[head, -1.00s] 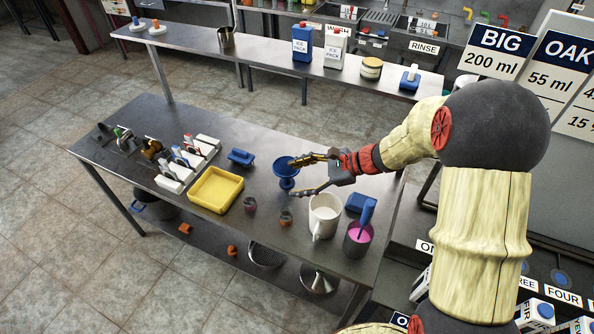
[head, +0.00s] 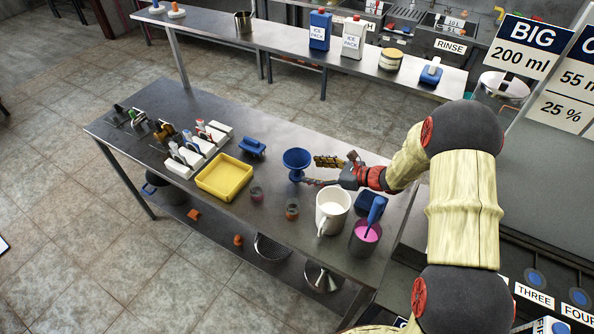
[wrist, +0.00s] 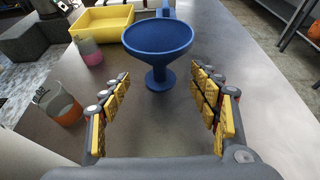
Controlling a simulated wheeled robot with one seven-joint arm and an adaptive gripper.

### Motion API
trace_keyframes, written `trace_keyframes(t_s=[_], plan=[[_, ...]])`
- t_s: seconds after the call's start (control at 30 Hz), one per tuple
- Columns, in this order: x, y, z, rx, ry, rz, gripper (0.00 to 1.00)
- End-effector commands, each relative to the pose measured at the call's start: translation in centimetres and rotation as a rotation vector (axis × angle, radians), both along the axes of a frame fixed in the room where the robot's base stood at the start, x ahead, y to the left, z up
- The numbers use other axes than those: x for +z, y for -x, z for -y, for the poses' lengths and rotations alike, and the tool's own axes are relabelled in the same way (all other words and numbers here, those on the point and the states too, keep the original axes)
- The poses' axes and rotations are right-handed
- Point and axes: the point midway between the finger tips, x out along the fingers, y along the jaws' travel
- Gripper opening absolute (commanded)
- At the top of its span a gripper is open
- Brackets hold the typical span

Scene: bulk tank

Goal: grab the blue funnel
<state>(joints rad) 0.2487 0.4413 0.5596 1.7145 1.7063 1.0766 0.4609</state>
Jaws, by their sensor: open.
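The blue funnel (head: 297,160) stands upright on the steel table, wide mouth up. In the wrist view the funnel (wrist: 158,50) is just ahead of my fingertips, centred between them, and its stem and foot show below the bowl. My gripper (head: 318,172) is to the right of the funnel in the head view, low over the table. In the wrist view my gripper (wrist: 160,90) is open and empty, with a finger on each side and bare table between them.
A yellow tray (head: 225,194) and two small jars (head: 257,194) (head: 292,211) are left and in front of the funnel. A white jug (head: 331,213) and a pot of pink liquid (head: 365,238) stand to the right. A blue brush (head: 252,147) lies behind the tray.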

Motion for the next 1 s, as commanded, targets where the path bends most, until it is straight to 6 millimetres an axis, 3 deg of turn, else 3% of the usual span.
trace_keyframes(t_s=[0.1,0.37,0.7,1.0], plan=[[-0.7,-0.9,-1.3,0.001,0.001,0.002,0.62],[-1.0,-1.6,-2.4,0.001,0.0,0.002,0.62],[-2.5,-3.8,-5.9,0.001,0.001,0.002,0.62],[-2.4,-4.0,-6.0,-0.001,0.001,0.001,0.59]])
